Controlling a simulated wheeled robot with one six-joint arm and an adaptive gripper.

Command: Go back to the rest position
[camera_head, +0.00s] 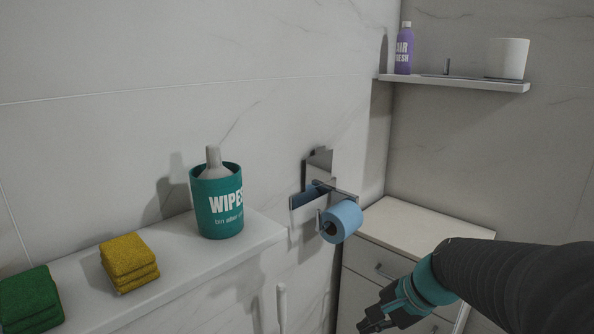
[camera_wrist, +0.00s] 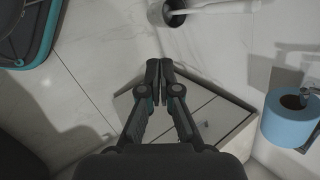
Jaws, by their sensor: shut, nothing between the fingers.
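My gripper (camera_head: 374,322) is at the lower right of the head view, in front of the drawer cabinet (camera_head: 428,222) and below the blue toilet roll (camera_head: 346,216). In the wrist view my gripper (camera_wrist: 159,68) points away from the camera with its fingertips together. It is shut and holds nothing. It is apart from the toilet roll, which shows at the right edge of the wrist view (camera_wrist: 288,124). My dark arm comes in from the right of the head view.
A wall shelf (camera_head: 460,83) holds a purple bottle (camera_head: 404,48) and a white pot (camera_head: 508,58). A toilet brush handle (camera_head: 282,308) stands below the ledge.

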